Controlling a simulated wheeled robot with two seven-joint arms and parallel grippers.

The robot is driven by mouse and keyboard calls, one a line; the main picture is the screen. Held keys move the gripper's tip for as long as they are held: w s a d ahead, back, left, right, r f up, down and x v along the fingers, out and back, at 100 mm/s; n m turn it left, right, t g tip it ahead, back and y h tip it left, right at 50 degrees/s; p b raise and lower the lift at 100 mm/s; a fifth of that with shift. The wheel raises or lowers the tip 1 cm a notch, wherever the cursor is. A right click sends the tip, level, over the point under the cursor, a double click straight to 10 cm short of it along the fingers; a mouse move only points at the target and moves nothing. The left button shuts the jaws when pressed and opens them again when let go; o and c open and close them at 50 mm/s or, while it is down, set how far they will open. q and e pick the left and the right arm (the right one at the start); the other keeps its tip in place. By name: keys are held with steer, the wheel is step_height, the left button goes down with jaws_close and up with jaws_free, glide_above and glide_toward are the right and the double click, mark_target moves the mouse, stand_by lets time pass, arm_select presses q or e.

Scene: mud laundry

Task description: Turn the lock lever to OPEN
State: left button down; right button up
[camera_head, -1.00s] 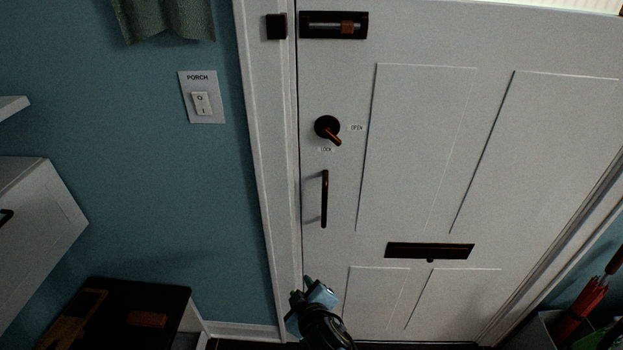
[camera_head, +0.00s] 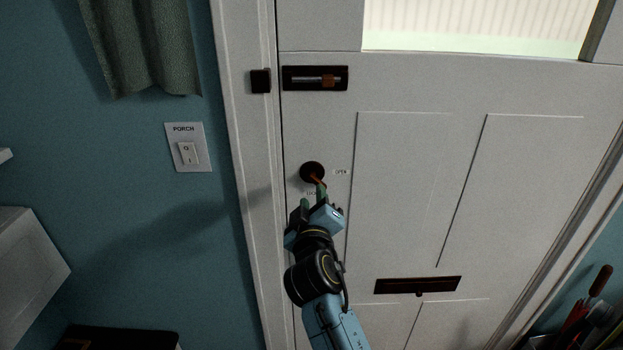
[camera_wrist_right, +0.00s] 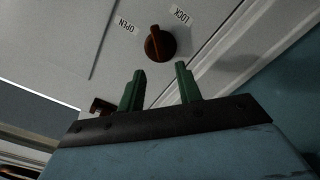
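The lock lever is a copper-coloured bar on a dark round plate (camera_head: 311,171) on the white door, between the OPEN label (camera_head: 341,172) and the LOCK label below. In the head view the lever points down and a little right, its lower end partly hidden by my right gripper (camera_head: 313,200). In the right wrist view the lever (camera_wrist_right: 155,43) lies beyond the fingertips of my right gripper (camera_wrist_right: 160,70). Its two green fingers are apart with nothing between them. The OPEN label (camera_wrist_right: 125,26) and LOCK label (camera_wrist_right: 180,15) show upside down. My left gripper is not in view.
A bolt (camera_head: 315,78) sits above the lever on the door (camera_head: 420,200). A letter slot (camera_head: 417,285) is lower right. A PORCH switch (camera_head: 187,148) is on the blue wall at left. My right arm covers the pull handle.

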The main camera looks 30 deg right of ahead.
mark_target(312, 180)
steer(key=x, duration=0.7)
steer(key=shift+w+p, duration=0.15)
steer(key=shift+p, duration=0.25)
jaws_close()
